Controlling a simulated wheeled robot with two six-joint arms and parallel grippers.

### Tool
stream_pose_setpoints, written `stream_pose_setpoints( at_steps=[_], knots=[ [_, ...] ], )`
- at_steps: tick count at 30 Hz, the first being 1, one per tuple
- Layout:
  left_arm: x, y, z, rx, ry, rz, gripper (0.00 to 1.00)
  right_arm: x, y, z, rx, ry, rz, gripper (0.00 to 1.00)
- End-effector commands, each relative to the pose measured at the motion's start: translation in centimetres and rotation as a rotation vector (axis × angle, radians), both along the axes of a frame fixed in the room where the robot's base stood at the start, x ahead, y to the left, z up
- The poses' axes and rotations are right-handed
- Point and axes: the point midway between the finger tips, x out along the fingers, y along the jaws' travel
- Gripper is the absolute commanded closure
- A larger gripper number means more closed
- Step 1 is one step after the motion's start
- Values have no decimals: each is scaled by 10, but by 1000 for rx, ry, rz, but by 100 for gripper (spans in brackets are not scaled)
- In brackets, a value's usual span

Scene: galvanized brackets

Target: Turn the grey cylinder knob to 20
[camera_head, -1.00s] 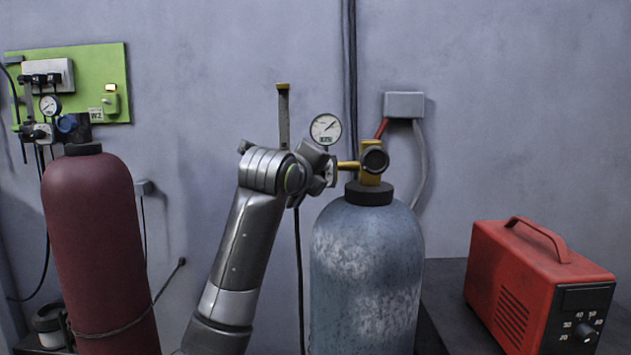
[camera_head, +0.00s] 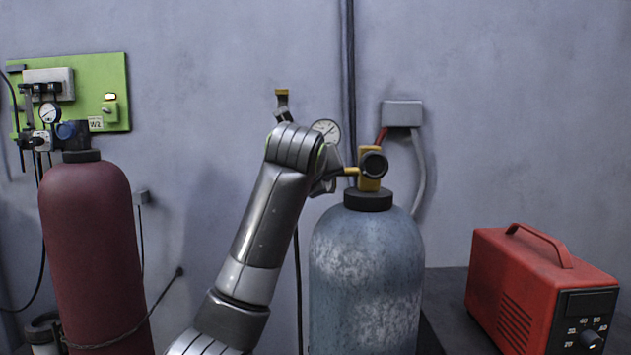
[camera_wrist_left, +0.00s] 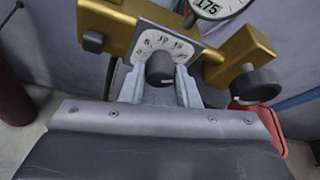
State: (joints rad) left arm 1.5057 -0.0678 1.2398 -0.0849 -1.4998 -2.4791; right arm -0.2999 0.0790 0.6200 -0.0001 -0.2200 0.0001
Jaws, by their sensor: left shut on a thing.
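The grey cylinder (camera_head: 366,265) stands right of centre in the head view, with a brass regulator (camera_head: 369,170) and a round gauge (camera_head: 326,131) on top. In the left wrist view, a small dark knob (camera_wrist_left: 160,69) sits in front of a white scale plate (camera_wrist_left: 171,43) on the brass body (camera_wrist_left: 125,22). My left gripper (camera_wrist_left: 160,76) is shut on this knob, one finger on each side. The scale numbers are too small to read surely, and I cannot tell the knob's setting. In the head view my left arm hides the knob. My right gripper is in neither view.
A dark valve handwheel (camera_wrist_left: 256,84) is right of the fingers. A maroon cylinder (camera_head: 95,245) stands left, before a green wall panel (camera_head: 115,75). A red machine (camera_head: 530,285) with its own dial stands at the right. A hose and cables run along the wall.

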Motion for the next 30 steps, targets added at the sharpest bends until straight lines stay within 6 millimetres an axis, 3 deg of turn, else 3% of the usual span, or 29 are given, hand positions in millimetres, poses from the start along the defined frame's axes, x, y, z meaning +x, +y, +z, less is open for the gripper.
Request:
stream_pose_setpoints(
  at_steps=[14, 15, 19, 30],
  knots=[
    [-1, 1, 7, 12, -17, 2, 94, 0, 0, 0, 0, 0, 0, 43],
    [-1, 1, 7, 12, -18, 3, 67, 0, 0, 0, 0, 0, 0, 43],
    [0, 1, 6, 12, -13, 2, 50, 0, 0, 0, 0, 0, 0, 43],
    [-5, 1, 3, 12, -8, 0, 50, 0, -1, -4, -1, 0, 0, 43]
  ],
)
